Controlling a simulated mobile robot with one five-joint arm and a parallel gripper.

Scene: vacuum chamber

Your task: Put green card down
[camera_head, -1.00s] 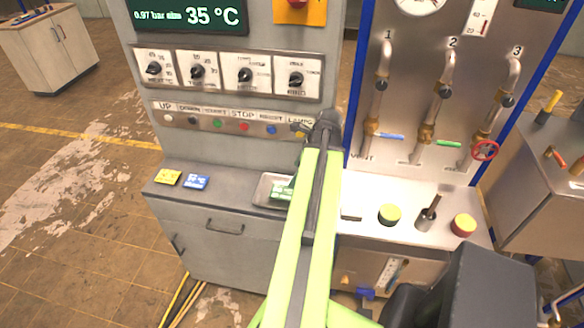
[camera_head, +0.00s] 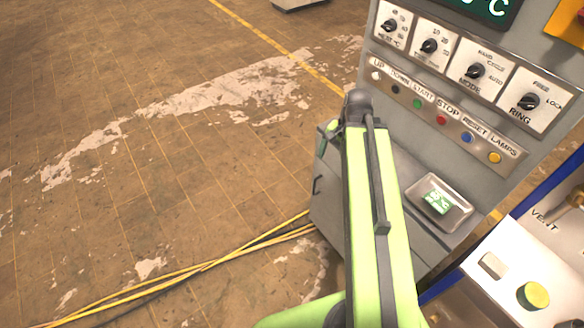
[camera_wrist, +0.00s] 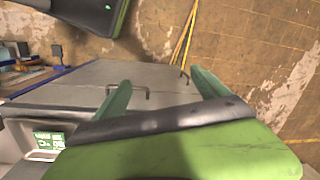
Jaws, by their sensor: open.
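The green card (camera_head: 438,202) lies in a shallow metal tray (camera_head: 462,212) on the grey cabinet's top. It also shows in the wrist view (camera_wrist: 48,140), at the left edge in the tray. My gripper (camera_wrist: 160,76) is open, with two green fingers apart and nothing between them. The card is left of both fingers in the wrist view. In the head view my arm stands left of the tray, and its end mostly hides the gripper.
A control panel with knobs (camera_head: 475,71) and coloured buttons rises behind the tray. A white surface with a yellow-topped button (camera_head: 533,295) is at the lower right. Yellow cables (camera_head: 190,272) lie on the floor at the left. My arm covers the cabinet's left top.

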